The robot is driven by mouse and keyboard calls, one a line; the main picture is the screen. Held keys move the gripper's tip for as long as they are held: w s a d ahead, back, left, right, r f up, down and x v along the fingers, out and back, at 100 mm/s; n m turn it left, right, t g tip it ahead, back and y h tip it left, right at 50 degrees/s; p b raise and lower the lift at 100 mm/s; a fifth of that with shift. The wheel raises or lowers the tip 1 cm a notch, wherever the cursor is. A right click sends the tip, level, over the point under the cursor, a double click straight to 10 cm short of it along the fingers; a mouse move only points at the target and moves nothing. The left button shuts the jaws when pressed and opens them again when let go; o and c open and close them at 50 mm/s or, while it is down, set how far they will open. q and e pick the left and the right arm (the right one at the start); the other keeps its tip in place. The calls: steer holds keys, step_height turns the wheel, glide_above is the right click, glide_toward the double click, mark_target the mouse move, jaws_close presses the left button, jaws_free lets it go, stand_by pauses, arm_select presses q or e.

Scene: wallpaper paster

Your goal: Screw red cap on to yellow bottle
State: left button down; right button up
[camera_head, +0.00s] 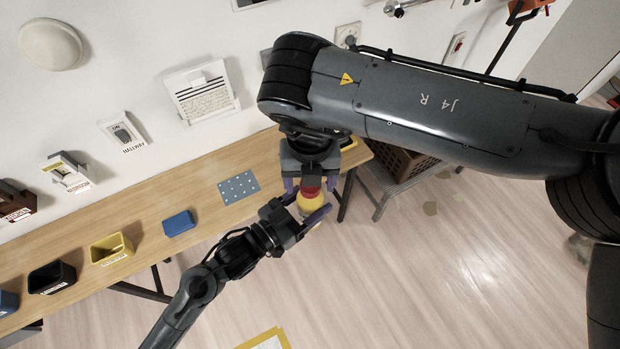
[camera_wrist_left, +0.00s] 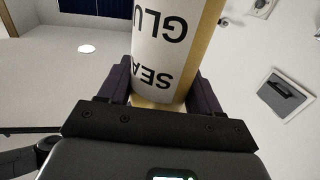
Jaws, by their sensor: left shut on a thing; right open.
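The yellow bottle (camera_head: 311,203) is held in my left gripper (camera_head: 304,208), whose purple fingers are shut around it. In the left wrist view the bottle (camera_wrist_left: 165,45) shows a white label with dark letters, between the fingers of my left gripper (camera_wrist_left: 163,92). The red cap (camera_head: 311,188) is at the upper end of the bottle in the head view; I cannot tell how firmly it sits. My right gripper (camera_head: 312,184) comes from above, its fingers open on either side of the cap. The bottle's far end is out of the left wrist view.
A dark crate (camera_head: 403,165) stands right of the table. The floor in front is mostly clear.

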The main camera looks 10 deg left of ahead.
step_height(320, 180, up, 12)
steer(key=shift+f, duration=0.2)
stand_by(0.7)
